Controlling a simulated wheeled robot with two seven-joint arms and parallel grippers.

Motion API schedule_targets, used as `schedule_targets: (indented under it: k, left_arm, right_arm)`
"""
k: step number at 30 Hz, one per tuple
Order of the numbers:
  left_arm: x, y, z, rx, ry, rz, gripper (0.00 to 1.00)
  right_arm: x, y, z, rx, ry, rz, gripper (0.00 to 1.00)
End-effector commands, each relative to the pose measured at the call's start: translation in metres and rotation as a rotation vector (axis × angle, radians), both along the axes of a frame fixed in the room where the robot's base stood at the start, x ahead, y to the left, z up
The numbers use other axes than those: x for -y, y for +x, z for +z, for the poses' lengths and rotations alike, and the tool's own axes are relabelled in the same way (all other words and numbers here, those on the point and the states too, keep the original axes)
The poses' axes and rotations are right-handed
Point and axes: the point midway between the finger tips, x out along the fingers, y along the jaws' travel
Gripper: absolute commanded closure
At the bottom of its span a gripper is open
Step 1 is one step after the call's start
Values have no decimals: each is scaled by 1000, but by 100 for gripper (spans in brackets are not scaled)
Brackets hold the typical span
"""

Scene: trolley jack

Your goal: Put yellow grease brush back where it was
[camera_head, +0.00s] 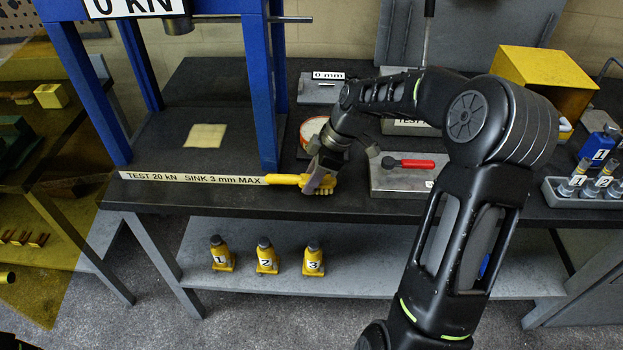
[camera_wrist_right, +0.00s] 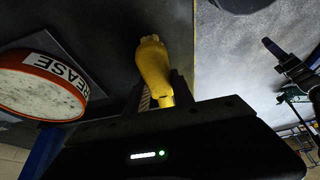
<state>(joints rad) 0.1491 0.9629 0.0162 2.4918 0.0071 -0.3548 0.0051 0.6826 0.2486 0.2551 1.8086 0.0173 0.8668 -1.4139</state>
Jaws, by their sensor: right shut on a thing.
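The yellow grease brush (camera_head: 287,179) is in my right gripper (camera_head: 321,181), at the front edge of the bench. Its yellow handle points left in the head view, over the end of the label strip. In the right wrist view the yellow brush (camera_wrist_right: 155,68) stands out between the fingers of my right gripper (camera_wrist_right: 158,92); its lower part is hidden by the gripper. The round grease tin (camera_head: 313,130) with an orange rim sits behind the gripper, partly covered by my arm. It also shows in the right wrist view (camera_wrist_right: 45,85), lettered GREASE.
A blue press frame (camera_head: 265,90) stands left of the gripper. A grey plate (camera_head: 400,180) with a red-handled tool (camera_head: 408,163) lies to the right. Several numbered yellow bottle jacks (camera_head: 267,257) stand on the lower shelf.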

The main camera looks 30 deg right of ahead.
Motion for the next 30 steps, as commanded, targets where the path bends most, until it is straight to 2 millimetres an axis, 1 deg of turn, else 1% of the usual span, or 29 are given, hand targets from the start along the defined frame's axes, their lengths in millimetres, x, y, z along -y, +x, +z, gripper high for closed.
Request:
schedule_targets:
  k: [3,10,14,15,22,30]
  left_arm:
    - [0,0,2,-1,1,0,49]
    - [0,0,1,-1,1,0,49]
    - [0,0,-3,0,0,0,49]
    - [0,0,-1,0,0,0,49]
    - [0,0,-1,0,0,0,49]
    - [0,0,0,0,0,0,49]
  right_arm:
    - [0,0,-8,1,-1,1,100]
    - [0,0,-9,2,-1,0,100]
    - [0,0,-13,1,-1,1,100]
    - [0,0,-12,1,-1,1,68]
    - [0,0,-12,0,0,1,49]
    - [0,0,-10,0,0,1,49]
